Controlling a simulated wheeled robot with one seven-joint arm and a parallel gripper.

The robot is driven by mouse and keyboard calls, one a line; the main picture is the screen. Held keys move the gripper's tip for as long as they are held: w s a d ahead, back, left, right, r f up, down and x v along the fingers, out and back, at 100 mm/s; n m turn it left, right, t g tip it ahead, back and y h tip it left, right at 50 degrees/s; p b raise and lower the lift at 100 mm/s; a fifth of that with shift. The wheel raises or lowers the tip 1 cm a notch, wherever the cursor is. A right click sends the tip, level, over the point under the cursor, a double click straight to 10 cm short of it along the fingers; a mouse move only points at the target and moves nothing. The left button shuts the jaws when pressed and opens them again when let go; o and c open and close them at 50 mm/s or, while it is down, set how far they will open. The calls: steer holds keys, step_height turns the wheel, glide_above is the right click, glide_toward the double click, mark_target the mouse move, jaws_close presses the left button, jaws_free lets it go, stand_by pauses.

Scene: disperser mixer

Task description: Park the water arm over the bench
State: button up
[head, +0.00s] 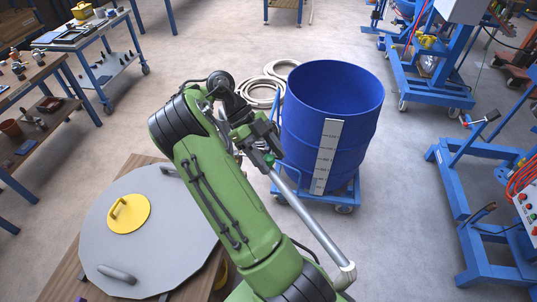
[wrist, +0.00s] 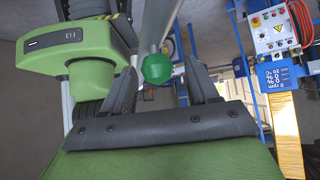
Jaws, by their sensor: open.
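The water arm (head: 313,226) is a grey pipe that runs from an elbow at the lower right up to the near left side of the blue drum. Its green knob (wrist: 157,68) shows in the wrist view between the two fingers. My gripper (head: 266,158) is at the pipe's far end; in the wrist view my gripper (wrist: 160,85) has its fingers apart on either side of the knob. Contact cannot be told. The wooden bench (head: 60,262) is at the lower left, with a large grey lid (head: 165,235) on it. My green arm hides part of the bench and pipe.
The open blue drum (head: 340,150), with a white scale strip, stands on a wheeled dolly just right of my gripper. A coiled hose (head: 262,92) lies behind. A blue machine frame (head: 475,240) stands at the right.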

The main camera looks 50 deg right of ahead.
steer(key=shift+b+v, duration=0.3)
steer(key=shift+v, duration=0.5)
steer(key=v, duration=0.6)
steer(key=shift+p, duration=0.3)
